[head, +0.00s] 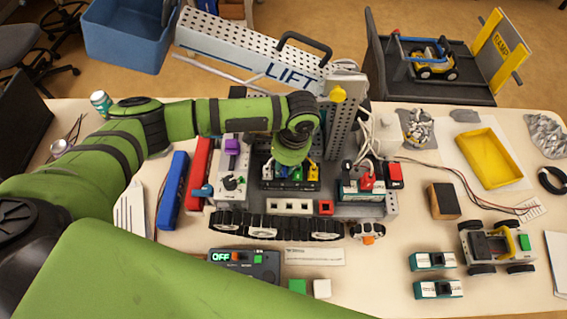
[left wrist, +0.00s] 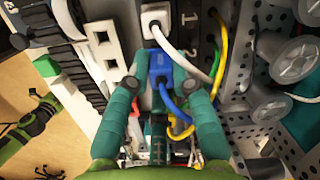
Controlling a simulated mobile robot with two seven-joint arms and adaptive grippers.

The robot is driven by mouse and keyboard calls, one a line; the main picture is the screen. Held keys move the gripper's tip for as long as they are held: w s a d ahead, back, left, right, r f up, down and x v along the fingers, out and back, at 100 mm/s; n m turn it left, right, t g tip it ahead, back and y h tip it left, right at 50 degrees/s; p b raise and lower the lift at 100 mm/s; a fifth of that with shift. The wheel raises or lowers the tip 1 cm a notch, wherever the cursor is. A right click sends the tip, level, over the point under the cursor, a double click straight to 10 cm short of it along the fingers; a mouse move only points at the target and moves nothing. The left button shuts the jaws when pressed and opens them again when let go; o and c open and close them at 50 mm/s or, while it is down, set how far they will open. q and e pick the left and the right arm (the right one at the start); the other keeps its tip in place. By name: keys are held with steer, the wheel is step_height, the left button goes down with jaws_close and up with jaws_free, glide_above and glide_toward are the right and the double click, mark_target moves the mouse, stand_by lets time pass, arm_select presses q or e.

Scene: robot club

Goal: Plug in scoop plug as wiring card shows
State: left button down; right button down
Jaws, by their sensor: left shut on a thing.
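My left gripper (left wrist: 162,72) is shut on a blue plug (left wrist: 160,64) with a blue cable. In the head view my left gripper (head: 291,160) reaches down over the dark socket block (head: 290,185) on the tracked robot. In the left wrist view a white plug (left wrist: 155,18) sits in the block beside the number 1, just beyond the blue plug. The blue plug is near the number 2; whether it is seated is hidden. A yellow cable (left wrist: 222,45) and a green cable run along the right. No wiring card can be made out for certain. My right gripper is not in view.
The LIFT boom (head: 240,60) rises behind the socket block. Red plugs (head: 367,181) stand to its right. An OFF switch box (head: 245,262) lies in front. A yellow tray (head: 488,158) and a wheeled robot (head: 497,245) are at the right.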

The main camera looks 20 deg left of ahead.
arm_select(q)
steer(key=shift+f, duration=0.4)
stand_by(0.4)
steer(key=shift+p, duration=0.3)
steer(key=shift+p, duration=0.3)
steer(key=shift+f, duration=0.1)
stand_by(0.4)
steer(key=shift+s+f, duration=0.1)
steer(key=shift+f, duration=0.4)
stand_by(0.8)
